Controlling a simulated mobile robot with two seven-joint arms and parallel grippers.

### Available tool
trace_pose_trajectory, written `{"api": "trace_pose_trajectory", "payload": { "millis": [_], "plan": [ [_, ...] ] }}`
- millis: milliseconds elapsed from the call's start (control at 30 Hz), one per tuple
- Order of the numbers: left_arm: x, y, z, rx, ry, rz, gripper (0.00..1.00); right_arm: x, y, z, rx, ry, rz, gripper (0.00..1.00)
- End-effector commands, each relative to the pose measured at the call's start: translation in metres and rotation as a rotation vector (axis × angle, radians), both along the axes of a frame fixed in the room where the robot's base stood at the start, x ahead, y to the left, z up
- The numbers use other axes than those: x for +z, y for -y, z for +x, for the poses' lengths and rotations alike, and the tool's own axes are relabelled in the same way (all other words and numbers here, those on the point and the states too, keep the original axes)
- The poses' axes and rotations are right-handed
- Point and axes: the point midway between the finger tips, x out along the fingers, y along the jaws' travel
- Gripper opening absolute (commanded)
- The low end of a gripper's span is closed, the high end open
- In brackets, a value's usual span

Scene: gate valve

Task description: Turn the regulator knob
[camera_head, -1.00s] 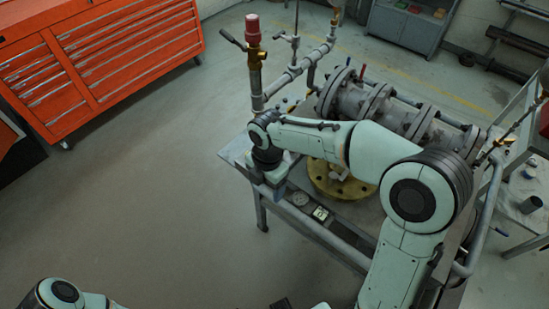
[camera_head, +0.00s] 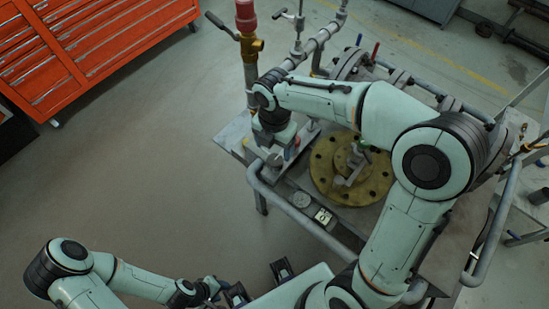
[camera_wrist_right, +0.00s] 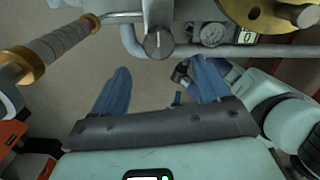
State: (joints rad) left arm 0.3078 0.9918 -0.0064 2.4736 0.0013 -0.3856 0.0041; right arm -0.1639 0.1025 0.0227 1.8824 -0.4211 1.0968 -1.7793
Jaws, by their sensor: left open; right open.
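A round grey knob (camera_wrist_right: 158,43) with a raised light bar shows at the top of the right wrist view, in front of a grey pipe rail. My right gripper (camera_wrist_right: 160,72) is open, with its two blue fingers spread and nothing between them. The knob sits just beyond the fingertips, roughly midway between them, and does not look touched. In the head view my right gripper (camera_head: 275,150) is over the left edge of the bench, and I cannot make out the knob there. My left gripper (camera_head: 260,282) is open and empty at the bottom of the head view, away from the bench.
A yellow flange (camera_head: 322,180) lies on the bench. A grey rail (camera_head: 290,207) runs along its front. A pipe with a red-topped valve (camera_head: 246,18) rises behind my right wrist. The floor at left is clear.

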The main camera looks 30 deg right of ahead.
Motion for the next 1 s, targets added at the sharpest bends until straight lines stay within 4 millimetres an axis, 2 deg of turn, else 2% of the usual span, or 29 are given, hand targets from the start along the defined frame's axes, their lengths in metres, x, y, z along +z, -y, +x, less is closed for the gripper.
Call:
{"api": "trace_pose_trajectory", "payload": {
  "millis": [33, 200, 400, 800, 833, 1000],
  "plan": [
    [-0.003, 0.000, -0.002, -0.001, -0.002, -0.001, 0.43, -0.014, 0.001, -0.001, -0.001, -0.006, -0.001, 0.76],
    [-0.008, 0.000, -0.004, 0.000, -0.004, 0.000, 0.43, -0.049, 0.001, -0.001, 0.000, -0.005, -0.002, 0.76],
    [-0.012, 0.000, -0.005, -0.001, -0.005, -0.001, 0.43, -0.074, 0.001, 0.000, -0.002, -0.003, -0.001, 0.76],
    [-0.012, 0.000, -0.005, -0.001, -0.005, -0.001, 0.43, -0.081, 0.001, 0.000, -0.001, 0.001, 0.000, 0.76],
    [-0.012, 0.000, -0.005, -0.001, -0.005, -0.001, 0.43, -0.081, 0.001, 0.000, -0.001, 0.001, 0.000, 0.73],
    [-0.012, 0.000, -0.005, -0.001, -0.005, -0.001, 0.43, -0.081, 0.001, 0.000, -0.001, 0.001, -0.001, 0.20]
  ]
}}
